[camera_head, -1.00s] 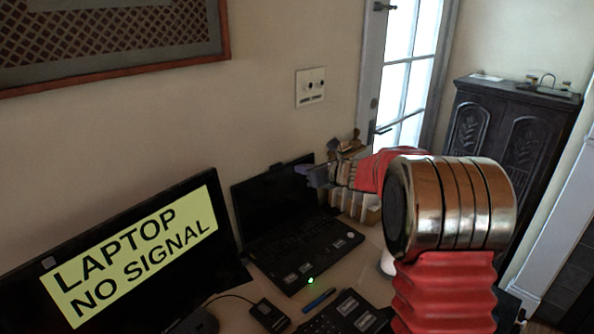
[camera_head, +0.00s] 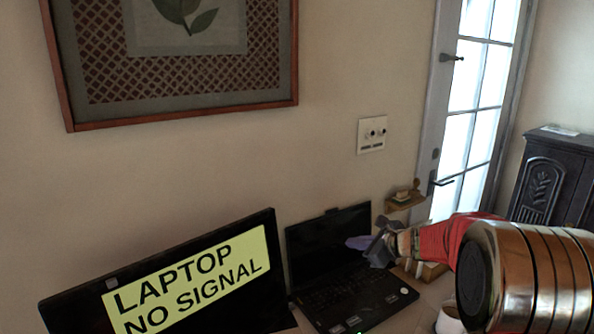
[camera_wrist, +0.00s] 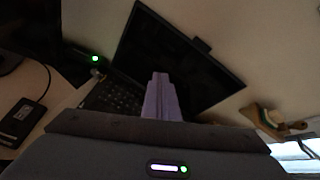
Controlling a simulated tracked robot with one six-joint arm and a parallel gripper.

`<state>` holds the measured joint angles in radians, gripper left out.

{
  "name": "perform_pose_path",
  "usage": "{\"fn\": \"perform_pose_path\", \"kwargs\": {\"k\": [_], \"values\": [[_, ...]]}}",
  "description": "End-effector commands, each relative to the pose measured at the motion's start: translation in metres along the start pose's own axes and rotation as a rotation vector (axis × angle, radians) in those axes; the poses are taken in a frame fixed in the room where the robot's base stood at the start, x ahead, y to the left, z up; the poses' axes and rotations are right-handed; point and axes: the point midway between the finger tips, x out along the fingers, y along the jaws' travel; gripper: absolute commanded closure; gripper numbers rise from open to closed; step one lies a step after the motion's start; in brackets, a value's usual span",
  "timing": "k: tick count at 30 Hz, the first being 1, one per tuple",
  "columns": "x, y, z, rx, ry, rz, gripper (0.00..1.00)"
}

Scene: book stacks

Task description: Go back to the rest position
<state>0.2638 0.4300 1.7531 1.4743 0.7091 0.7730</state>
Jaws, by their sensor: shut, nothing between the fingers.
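My gripper (camera_head: 362,243) is at the end of my red arm, in front of the right side of the open black laptop (camera_head: 345,270) in the head view. Its purple fingers are together and hold nothing. In the wrist view the purple fingers (camera_wrist: 161,97) point up over the laptop's keyboard and dark screen (camera_wrist: 175,55). I see no contact between the fingers and the laptop, though the gap is hard to judge.
A monitor (camera_head: 195,285) with a yellow "LAPTOP NO SIGNAL" label stands left of the laptop. A white mug (camera_head: 449,318) is partly hidden by my arm. A wooden holder (camera_head: 404,200) stands at the wall. A small black box (camera_wrist: 20,117) lies on the desk. A dark cabinet (camera_head: 545,178) stands right.

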Motion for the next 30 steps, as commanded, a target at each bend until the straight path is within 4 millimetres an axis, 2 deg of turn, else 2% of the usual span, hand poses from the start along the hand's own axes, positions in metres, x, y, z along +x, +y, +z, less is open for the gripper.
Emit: {"fn": "perform_pose_path", "kwargs": {"k": [8, 15, 21, 30], "values": [[-0.042, 0.086, -0.01, -0.495, 0.089, 0.228, 1.0], [-0.094, 0.152, -0.015, -0.899, 0.125, 0.42, 1.0], [-0.139, 0.193, -0.02, -1.182, 0.144, 0.557, 1.0], [-0.203, 0.238, -0.032, -1.545, 0.173, 0.731, 1.0]]}}
